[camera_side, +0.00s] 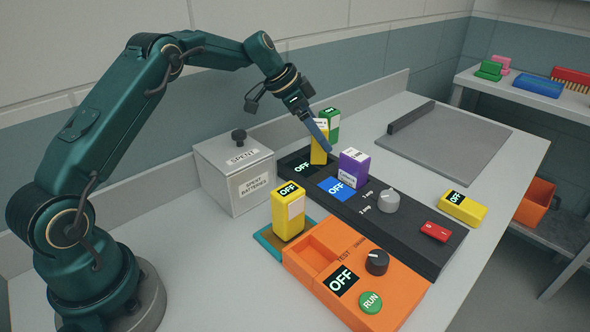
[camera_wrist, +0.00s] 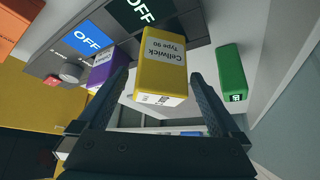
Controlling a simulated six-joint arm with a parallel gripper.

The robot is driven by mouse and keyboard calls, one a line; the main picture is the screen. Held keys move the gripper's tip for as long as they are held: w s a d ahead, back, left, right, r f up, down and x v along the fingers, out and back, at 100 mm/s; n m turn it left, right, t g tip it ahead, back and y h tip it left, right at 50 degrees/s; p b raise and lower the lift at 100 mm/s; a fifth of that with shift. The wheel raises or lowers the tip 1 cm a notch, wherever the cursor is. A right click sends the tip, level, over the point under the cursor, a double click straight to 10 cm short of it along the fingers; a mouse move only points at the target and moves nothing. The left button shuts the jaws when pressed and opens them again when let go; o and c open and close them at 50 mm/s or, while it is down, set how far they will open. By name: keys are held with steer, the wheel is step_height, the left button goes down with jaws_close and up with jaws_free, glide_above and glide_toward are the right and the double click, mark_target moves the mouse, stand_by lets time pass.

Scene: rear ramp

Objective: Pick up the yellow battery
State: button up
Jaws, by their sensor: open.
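A yellow battery (camera_side: 318,158) stands upright at the far end of the black charger, partly hidden behind my gripper (camera_side: 320,142). In the wrist view the yellow battery (camera_wrist: 162,62), labelled "Cellwick Type 90", shows between the two fingers of my gripper (camera_wrist: 160,78), with gaps on both sides. The jaws are open and hold nothing. A second yellow battery (camera_side: 283,213) stands upright beside the orange tester. A third yellow block (camera_side: 466,210) with an OFF display lies flat right of the charger.
A green battery (camera_side: 334,122) stands just behind the yellow one, and a purple battery (camera_side: 357,165) stands in front. The black charger (camera_side: 420,262), orange tester (camera_side: 330,285) and spent-batteries box (camera_side: 222,180) surround them. A grey plate (camera_side: 450,150) lies clear at back right.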

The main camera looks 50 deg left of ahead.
steer(key=shift+w+d+f, duration=0.1)
steer(key=shift+w+f, duration=0.05)
steer(key=shift+f, duration=0.2)
jaws_close()
steer(key=shift+r, duration=0.15)
